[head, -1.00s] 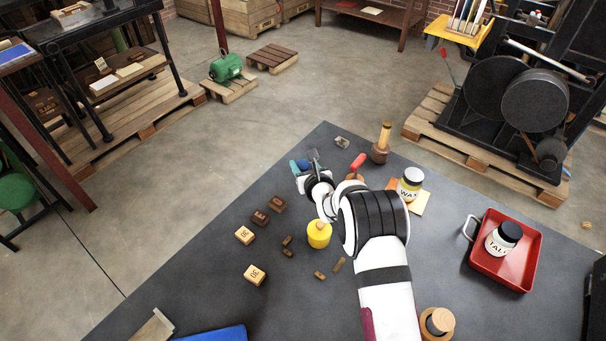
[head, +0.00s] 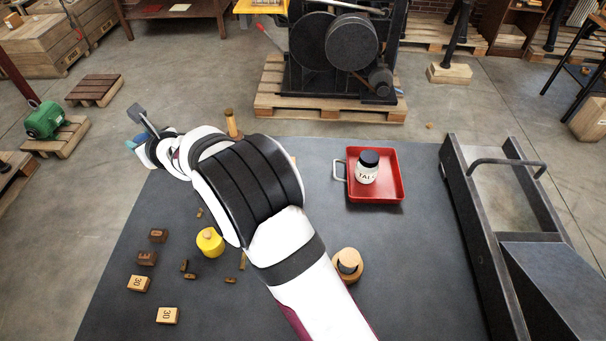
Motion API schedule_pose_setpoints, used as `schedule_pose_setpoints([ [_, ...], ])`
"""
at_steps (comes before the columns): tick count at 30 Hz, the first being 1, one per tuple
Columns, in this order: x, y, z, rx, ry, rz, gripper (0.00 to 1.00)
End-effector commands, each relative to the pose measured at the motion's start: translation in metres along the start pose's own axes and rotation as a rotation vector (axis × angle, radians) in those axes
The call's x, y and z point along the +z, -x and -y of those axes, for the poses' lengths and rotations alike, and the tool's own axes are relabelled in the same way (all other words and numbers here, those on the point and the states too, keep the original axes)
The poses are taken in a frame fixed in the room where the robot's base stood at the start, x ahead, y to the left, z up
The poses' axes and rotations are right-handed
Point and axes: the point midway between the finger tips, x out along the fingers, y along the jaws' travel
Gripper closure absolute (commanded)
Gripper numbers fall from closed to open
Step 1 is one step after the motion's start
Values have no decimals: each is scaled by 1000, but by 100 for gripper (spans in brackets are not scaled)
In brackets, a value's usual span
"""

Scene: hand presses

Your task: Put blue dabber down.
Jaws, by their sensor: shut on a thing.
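My gripper (head: 141,130) is at the upper left of the head view, out at the far left corner of the dark table (head: 420,250). It is shut on the blue dabber (head: 136,142), of which only a small blue patch shows beside the jaws. The rest of the dabber is hidden by my gripper and wrist. I cannot tell whether its bottom touches the table.
A yellow dabber (head: 209,243) and several small blocks, such as a brown one (head: 147,258), stand left of my arm. A wooden-handled tool (head: 232,124) is behind it. A red tray (head: 391,190) holds a talc jar (head: 368,168). The table's right middle is clear.

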Motion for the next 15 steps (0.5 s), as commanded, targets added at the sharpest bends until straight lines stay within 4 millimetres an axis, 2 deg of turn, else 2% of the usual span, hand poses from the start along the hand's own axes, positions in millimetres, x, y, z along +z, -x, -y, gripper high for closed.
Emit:
schedule_pose_setpoints([
  [8, -11, 18, 64, -78, -27, -4, 100],
  [11, -16, 31, 98, -120, -41, -3, 100],
  [14, -24, 51, 141, -176, -60, -3, 100],
  [15, -28, 61, 160, -202, -69, -2, 100],
])
